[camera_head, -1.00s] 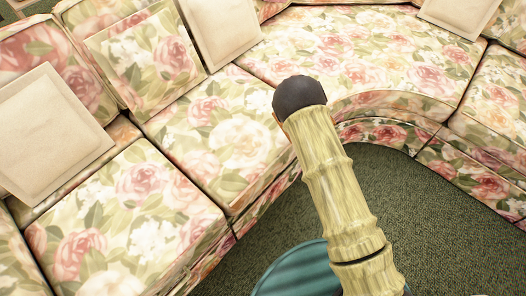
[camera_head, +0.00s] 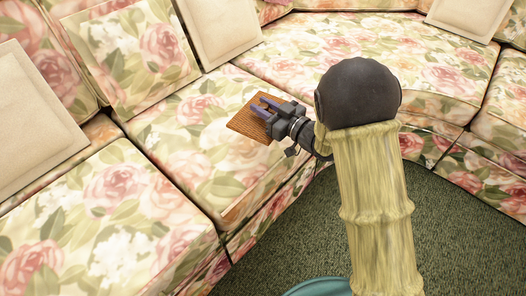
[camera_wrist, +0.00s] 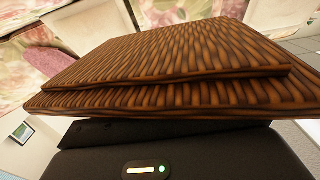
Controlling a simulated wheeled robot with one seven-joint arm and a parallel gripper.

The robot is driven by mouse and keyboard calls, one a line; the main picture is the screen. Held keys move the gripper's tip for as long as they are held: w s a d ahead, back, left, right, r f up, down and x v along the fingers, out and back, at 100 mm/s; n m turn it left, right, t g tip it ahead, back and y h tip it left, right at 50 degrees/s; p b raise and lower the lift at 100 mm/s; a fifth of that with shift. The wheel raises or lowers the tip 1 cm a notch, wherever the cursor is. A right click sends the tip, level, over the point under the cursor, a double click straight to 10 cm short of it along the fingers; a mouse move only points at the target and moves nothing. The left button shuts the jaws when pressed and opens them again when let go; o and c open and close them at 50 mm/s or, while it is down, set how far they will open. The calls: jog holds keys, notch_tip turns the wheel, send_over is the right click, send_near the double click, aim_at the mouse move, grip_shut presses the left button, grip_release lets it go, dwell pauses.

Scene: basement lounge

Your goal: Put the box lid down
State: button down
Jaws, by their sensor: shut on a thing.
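The box lid is a flat, woven brown wicker panel. In the head view the lid (camera_head: 243,124) is over the front part of the floral sofa seat; I cannot tell whether it touches the cushion. In the wrist view the lid (camera_wrist: 170,62) fills the middle, with a stepped, two-layer edge facing the camera. My dark gripper body lies below it, and the fingertips are hidden there.
The floral sectional sofa (camera_head: 130,190) curves around me. Cream cushions (camera_head: 217,30) lean on its backrest. The seat left of the lid and the far seat (camera_head: 340,45) are clear. Green carpet (camera_head: 460,235) covers the floor.

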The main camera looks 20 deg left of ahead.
aim_at(263, 123)
jog(key=shift+s+r, duration=0.1)
jog(key=shift+a, duration=0.1)
notch_tip(263, 123, down, 6)
jog(key=b, duration=0.3)
jog(key=shift+f, duration=0.2)
jog(key=shift+f+b, duration=1.4)
jog(key=shift+f, duration=0.45)
jog(key=shift+f, duration=0.15)
jog(key=c, duration=1.1)
grip_release()
jog(key=shift+c, duration=0.2)
